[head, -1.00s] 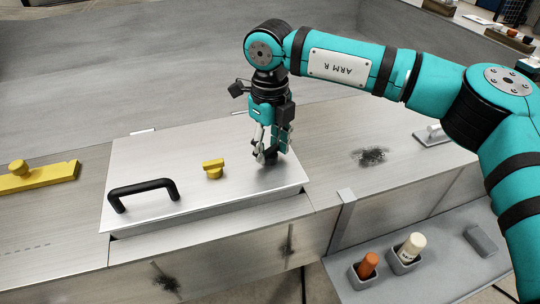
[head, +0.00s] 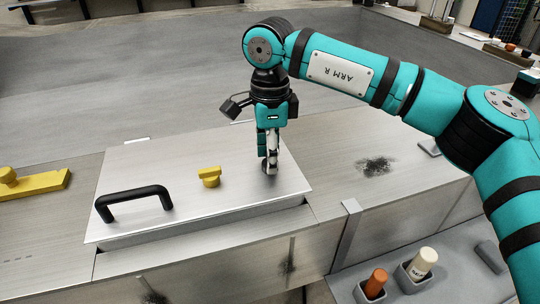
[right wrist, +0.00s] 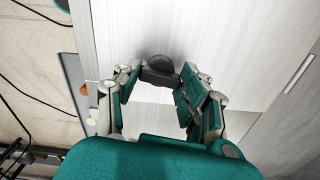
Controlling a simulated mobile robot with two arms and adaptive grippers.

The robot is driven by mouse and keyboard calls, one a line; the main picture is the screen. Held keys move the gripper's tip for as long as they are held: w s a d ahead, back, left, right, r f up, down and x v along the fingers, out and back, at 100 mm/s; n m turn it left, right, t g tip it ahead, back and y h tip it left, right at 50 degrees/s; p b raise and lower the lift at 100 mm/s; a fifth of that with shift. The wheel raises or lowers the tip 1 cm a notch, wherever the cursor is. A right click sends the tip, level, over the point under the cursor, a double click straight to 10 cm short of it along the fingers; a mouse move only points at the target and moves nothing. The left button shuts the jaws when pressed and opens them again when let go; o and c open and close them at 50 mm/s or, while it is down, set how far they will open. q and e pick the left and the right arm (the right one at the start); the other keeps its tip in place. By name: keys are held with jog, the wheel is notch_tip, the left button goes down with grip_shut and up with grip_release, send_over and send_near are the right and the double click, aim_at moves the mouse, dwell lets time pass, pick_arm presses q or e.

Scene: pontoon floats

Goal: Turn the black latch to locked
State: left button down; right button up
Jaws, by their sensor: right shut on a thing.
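The black latch (right wrist: 159,66) is a small dark knob with a bar on the metal lid (head: 130,165). In the right wrist view it sits between the fingertips of my right gripper (right wrist: 157,78), which is shut on its bar. In the head view my right gripper (head: 269,168) points straight down at the lid's right part, and its fingers hide most of the latch. My left gripper is out of view.
A yellow latch (head: 209,177) and a black handle (head: 134,202) stand on the lid left of my gripper. A yellow bar (head: 40,186) lies farther left. Orange (head: 376,283) and cream (head: 423,262) cylinders stand in holders at the lower right.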

jog(key=shift+n, duration=1)
jog(key=o, duration=1.2)
jog(key=shift+c, duration=0.2)
jog(key=shift+r, duration=0.1)
notch_tip(320, 180, up, 12)
